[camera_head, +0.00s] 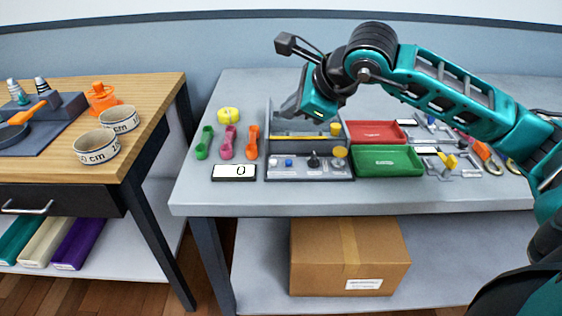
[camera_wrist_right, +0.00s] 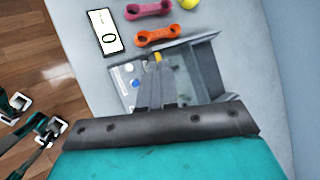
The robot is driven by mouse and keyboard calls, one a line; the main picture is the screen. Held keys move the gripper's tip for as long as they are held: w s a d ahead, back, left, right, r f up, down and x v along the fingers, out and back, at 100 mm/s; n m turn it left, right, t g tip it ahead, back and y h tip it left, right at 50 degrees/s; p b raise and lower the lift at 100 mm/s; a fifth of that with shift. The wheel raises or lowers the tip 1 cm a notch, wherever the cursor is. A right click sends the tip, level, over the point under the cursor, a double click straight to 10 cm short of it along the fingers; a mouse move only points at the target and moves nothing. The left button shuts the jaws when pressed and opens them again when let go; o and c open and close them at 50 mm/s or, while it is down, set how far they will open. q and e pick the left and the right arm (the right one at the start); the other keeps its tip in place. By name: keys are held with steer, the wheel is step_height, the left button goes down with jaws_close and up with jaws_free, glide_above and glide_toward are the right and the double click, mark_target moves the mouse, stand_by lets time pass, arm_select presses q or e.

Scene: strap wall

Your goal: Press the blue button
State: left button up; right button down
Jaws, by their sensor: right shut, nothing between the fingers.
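The blue button (camera_head: 288,162) is a small blue knob near the left end of the grey control panel (camera_head: 310,176), which lies on the grey table. In the right wrist view the blue button (camera_wrist_right: 136,83) shows just left of the fingers. My right gripper (camera_head: 288,110) is shut and empty. It points down over the back left part of the panel unit, behind and above the button, apart from it. In the right wrist view its fingers (camera_wrist_right: 154,66) lie close together over the panel, hiding part of it.
On the panel, right of the button, are a black knob (camera_head: 313,160) and a yellow knob (camera_head: 340,152). A counter display (camera_head: 234,172) reading 0 lies left. Green (camera_head: 388,163) and red (camera_head: 376,132) trays stand right. An orange piece (camera_head: 253,142) lies close left of the unit.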

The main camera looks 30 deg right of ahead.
stand_by(0.4)
steer(key=b, duration=0.6)
glide_above(289, 162)
steer(key=f, duration=0.8)
steer(key=shift+s, duration=0.35)
steer(key=shift+f+b, duration=0.4)
steer(key=shift+b, duration=0.05)
arm_select(q)
steer(key=f, duration=0.3)
steer(key=d+f, duration=0.1)
steer(key=f, duration=0.1)
steer(key=shift+w, duration=0.35)
steer(key=shift+s+f, duration=0.1)
steer(key=shift+s, duration=0.05)
steer(key=shift+f, duration=0.1)
steer(key=shift+f+b, duration=0.55)
steer(key=shift+b, duration=0.1)
arm_select(e)
steer(key=shift+f, duration=0.4)
